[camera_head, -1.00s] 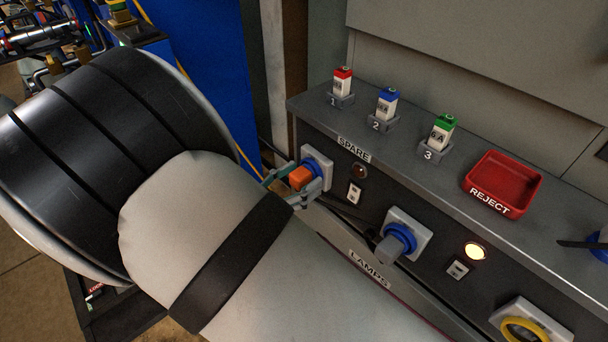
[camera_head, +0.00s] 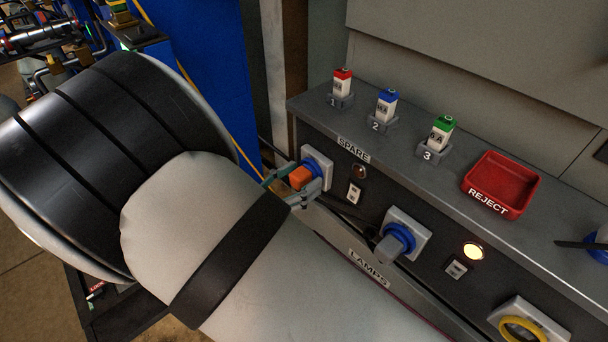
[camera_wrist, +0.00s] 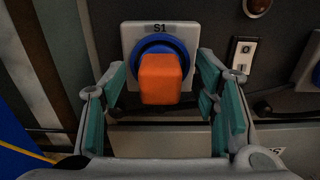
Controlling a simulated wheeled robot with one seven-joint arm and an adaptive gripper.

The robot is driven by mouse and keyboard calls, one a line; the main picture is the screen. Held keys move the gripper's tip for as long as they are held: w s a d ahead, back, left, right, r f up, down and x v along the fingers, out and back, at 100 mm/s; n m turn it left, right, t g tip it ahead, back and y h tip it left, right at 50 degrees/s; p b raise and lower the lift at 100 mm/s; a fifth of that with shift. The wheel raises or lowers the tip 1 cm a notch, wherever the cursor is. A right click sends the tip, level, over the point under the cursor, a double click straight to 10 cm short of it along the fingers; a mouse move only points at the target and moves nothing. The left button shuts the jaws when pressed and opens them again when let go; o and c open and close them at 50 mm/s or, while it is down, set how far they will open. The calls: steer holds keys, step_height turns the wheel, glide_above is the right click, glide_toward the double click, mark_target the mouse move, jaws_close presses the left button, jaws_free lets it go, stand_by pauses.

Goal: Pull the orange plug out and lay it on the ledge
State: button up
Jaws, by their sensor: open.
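The orange plug (camera_head: 301,177) sits in a blue round socket (camera_head: 316,169) on a grey plate, on the panel front below the SPARE label. In the wrist view the plug (camera_wrist: 160,79) points toward me, in the blue socket ring of the plate marked S1 (camera_wrist: 134,33). My gripper (camera_wrist: 163,90) is open, with one teal-padded finger on each side of the plug and a gap visible on both sides. In the head view my gripper (camera_head: 291,187) is at the plug, partly hidden by my arm. The ledge (camera_head: 413,179) is the grey top of the panel.
On the ledge stand a red-topped (camera_head: 342,81), a blue-topped (camera_head: 387,103) and a green-topped fuse (camera_head: 442,132) in numbered holders, and a red REJECT tray (camera_head: 502,184). A grey plug (camera_head: 393,246) sits in a LAMPS socket. Bare ledge lies between and in front of these.

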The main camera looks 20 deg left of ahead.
mark_target(293, 183)
stand_by(0.4)
jaws_close()
steer(key=shift+s+a, duration=0.1)
steer(key=shift+p+v, duration=0.55)
steer(key=shift+v, duration=2.35)
